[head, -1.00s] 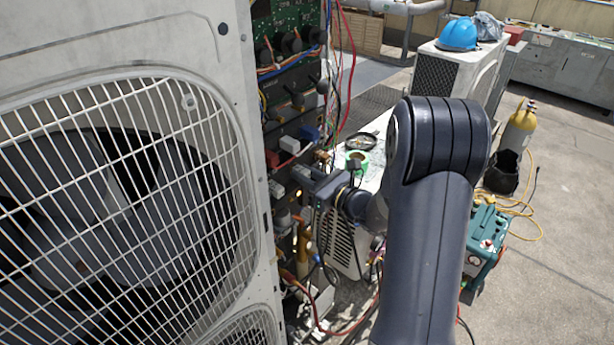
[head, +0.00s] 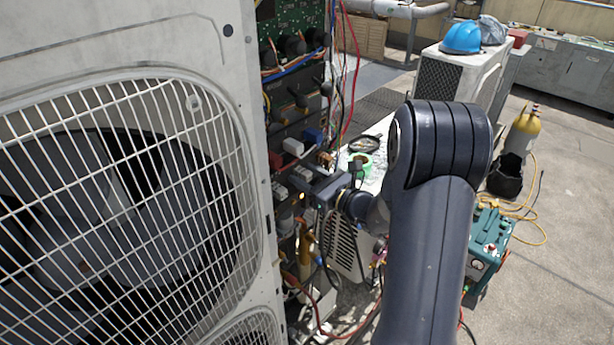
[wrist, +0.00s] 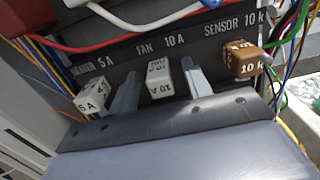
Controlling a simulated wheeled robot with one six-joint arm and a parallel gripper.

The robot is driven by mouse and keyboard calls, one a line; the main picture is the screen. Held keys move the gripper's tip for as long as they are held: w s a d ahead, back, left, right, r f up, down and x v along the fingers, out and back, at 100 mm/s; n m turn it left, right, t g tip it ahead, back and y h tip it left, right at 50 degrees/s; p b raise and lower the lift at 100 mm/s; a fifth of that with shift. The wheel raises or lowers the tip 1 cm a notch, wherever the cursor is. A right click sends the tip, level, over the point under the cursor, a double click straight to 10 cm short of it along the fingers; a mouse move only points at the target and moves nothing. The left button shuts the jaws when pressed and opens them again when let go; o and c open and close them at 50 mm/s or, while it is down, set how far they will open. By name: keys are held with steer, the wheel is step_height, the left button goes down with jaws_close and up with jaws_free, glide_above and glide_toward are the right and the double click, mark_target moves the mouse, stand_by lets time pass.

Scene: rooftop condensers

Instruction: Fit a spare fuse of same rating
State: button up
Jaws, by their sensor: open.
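In the wrist view a white fuse block marked 10 A (wrist: 160,82) sits under the label FAN 10 A on a dark panel (wrist: 205,42). My gripper (wrist: 158,84) is open, with one grey finger on each side of this block; I cannot tell whether they touch it. A white 5 A block (wrist: 92,103) sits to the left under a partly legible 5 A label. A brown 10 k block (wrist: 241,60) sits to the right under SENSOR 10 k. In the head view my gripper (head: 300,182) is at the open electrical side of the condenser (head: 232,60), its fingertips hard to make out.
Red, white and coloured wires (wrist: 150,22) run close above the labels. In the head view a fan grille (head: 110,190) fills the left. A green tape roll (head: 364,166) lies on a white unit behind.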

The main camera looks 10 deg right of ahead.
steer(key=b+v, duration=0.2)
steer(key=v, duration=0.8)
steer(key=shift+s+d, duration=0.2)
steer(key=shift+s, duration=0.15)
steer(key=shift+w, duration=0.1)
steer(key=p+x, duration=0.2)
steer(key=x, duration=0.8)
steer(key=shift+w+a, duration=0.25)
steer(key=shift+w, duration=0.05)
steer(key=shift+s+d, duration=0.2)
steer(key=shift+s, duration=0.05)
steer(key=shift+f, duration=0.1)
